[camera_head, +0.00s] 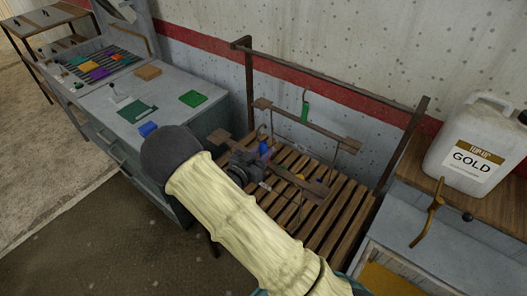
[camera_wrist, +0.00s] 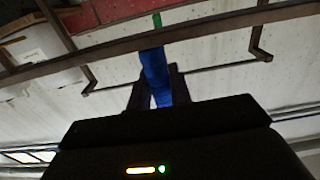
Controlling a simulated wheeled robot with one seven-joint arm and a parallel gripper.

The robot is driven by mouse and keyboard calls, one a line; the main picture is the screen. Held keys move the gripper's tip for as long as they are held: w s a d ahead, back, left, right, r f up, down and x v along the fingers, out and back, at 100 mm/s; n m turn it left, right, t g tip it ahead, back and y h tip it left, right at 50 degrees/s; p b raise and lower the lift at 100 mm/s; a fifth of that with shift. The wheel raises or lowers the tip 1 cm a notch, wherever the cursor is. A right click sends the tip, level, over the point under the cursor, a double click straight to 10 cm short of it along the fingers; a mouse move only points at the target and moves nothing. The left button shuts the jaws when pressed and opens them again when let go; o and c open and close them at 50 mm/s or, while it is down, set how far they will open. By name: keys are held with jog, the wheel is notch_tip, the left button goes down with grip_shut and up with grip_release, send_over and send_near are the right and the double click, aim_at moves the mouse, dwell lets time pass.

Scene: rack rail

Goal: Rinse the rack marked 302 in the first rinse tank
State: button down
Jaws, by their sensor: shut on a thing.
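My gripper (camera_head: 246,168) is over the slatted wooden stand, at the end of my cream-sleeved arm. In the wrist view its fingers (camera_wrist: 158,92) are shut on an upright blue piece (camera_wrist: 156,72). Brown bars joined by thin rods (camera_head: 305,127) form a frame around and beyond the gripper. A green tag (camera_head: 305,112) hangs by a hook at the far bar; green also shows beyond the blue piece in the wrist view (camera_wrist: 157,19). I cannot read 302 anywhere, and no open tank of liquid is clearly visible.
The slatted stand (camera_head: 337,222) has tall brown posts (camera_head: 249,88) and a rail behind it. A grey bench (camera_head: 175,108) with coloured pieces is at left. A white GOLD jug (camera_head: 472,140) and a brass lever (camera_head: 428,213) are at right. Floor is clear at lower left.

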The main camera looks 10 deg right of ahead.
aim_at(261, 147)
jog(key=shift+r+p, duration=0.7)
jog(key=shift+r, duration=0.85)
jog(key=shift+s, duration=0.1)
jog(key=v, duration=0.9)
jog(key=c, duration=2.1)
grip_release()
grip_shut()
